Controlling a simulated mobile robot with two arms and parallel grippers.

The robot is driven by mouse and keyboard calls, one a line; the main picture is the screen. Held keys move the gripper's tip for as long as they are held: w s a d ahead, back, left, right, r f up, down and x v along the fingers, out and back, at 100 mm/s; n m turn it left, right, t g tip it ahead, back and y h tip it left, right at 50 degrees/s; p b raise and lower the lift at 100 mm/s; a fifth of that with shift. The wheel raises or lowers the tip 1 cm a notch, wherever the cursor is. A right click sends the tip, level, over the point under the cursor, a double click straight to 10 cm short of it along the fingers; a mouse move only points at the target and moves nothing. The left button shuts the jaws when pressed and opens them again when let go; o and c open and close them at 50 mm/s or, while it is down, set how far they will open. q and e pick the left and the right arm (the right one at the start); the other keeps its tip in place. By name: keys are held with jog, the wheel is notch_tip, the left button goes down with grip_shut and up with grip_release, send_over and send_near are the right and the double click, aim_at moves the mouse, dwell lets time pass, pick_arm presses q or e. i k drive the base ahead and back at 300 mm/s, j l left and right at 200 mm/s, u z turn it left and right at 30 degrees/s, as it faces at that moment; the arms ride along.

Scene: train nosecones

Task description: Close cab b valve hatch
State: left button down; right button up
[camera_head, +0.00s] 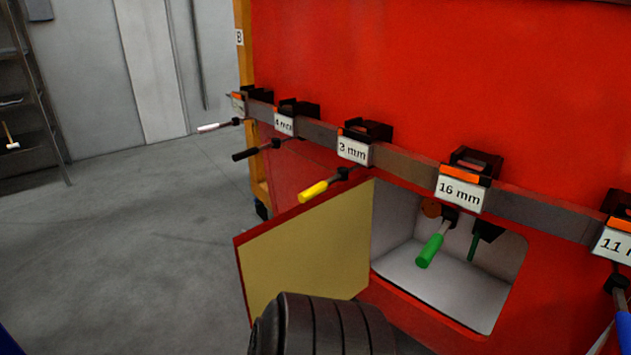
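The valve hatch door (305,252) stands swung open to the left of its opening in the red cab wall. Its inner face is pale yellow with a red edge. The opening (430,275) shows a white-grey compartment with an orange round part (431,208) and a dark green part (487,233) inside, partly hidden. Neither gripper's fingers show in the head view.
A grey rail (405,166) with labelled holders crosses above the hatch. A green-handled tool (431,250) hangs in front of the opening; a yellow-handled one (314,191) hangs near the door's top edge. Open grey floor (130,240) lies left, with a shelf (25,110) beyond.

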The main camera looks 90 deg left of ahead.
aim_at(321, 246)
jog(key=k+j+u, duration=0.1)
jog(key=j, duration=0.35)
jog(key=k+j, duration=0.2)
jog(key=j, duration=0.25)
jog(key=k+j+u, duration=0.15)
jog(key=j, duration=0.3)
jog(key=k+j+u, duration=0.1)
jog(key=j, duration=0.35)
jog(key=k+j+u, duration=0.1)
jog(key=j, duration=0.4)
jog(key=k+j, duration=0.1)
jog(key=j, duration=0.35)
jog(key=u, duration=0.05)
